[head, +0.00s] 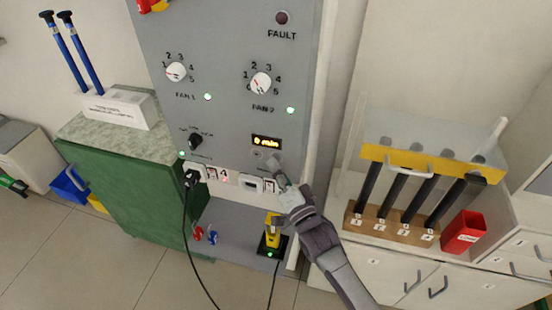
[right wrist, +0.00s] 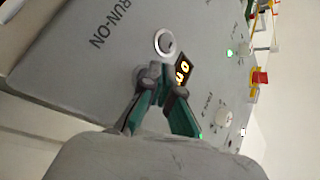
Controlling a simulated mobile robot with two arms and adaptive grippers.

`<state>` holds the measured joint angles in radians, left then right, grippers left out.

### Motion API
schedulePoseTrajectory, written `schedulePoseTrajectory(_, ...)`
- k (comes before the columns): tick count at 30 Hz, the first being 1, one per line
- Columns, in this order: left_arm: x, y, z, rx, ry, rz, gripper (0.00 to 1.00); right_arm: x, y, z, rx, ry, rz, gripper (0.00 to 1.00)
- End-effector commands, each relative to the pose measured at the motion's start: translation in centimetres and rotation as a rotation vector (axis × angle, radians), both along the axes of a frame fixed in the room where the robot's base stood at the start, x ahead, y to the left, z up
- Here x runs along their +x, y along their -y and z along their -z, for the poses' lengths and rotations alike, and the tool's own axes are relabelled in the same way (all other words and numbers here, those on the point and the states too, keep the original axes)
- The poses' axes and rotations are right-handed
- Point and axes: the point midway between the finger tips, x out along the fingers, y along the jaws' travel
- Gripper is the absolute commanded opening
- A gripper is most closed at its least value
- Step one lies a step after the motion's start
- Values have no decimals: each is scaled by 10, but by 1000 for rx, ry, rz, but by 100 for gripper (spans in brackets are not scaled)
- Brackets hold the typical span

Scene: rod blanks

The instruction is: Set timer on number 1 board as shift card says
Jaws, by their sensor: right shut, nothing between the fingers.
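The grey board (head: 228,115) carries a lit amber timer display (head: 266,142), whose reading seems to begin with 0. In the right wrist view the display (right wrist: 183,70) is beside a silver-ringed round control (right wrist: 165,42), near the lettering RUN-ON. My right gripper (head: 275,164) is shut and empty, its tips just below the display in the head view. In the right wrist view the fingertips (right wrist: 158,74) are close to the board; whether they touch it I cannot tell. My left gripper is out of view. I cannot make out a shift card.
Fan 1 (head: 176,71) and Fan 2 (head: 261,83) dials sit above the display. A black selector (head: 195,141) and plugged cable (head: 191,178) are left. A yellow device (head: 272,232) stands below.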

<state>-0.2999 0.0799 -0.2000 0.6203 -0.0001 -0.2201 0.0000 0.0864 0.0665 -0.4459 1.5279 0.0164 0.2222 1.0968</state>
Motion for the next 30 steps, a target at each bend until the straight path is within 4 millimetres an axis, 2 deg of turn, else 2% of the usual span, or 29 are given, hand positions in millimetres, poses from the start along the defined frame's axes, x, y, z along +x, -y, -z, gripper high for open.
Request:
schedulePoseTrajectory(15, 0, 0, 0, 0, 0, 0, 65, 2, 1, -1, 0, 2, 1, 0)
schedulePoseTrajectory(30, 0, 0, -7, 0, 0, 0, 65, -13, -4, 0, -1, 0, 0, 0)
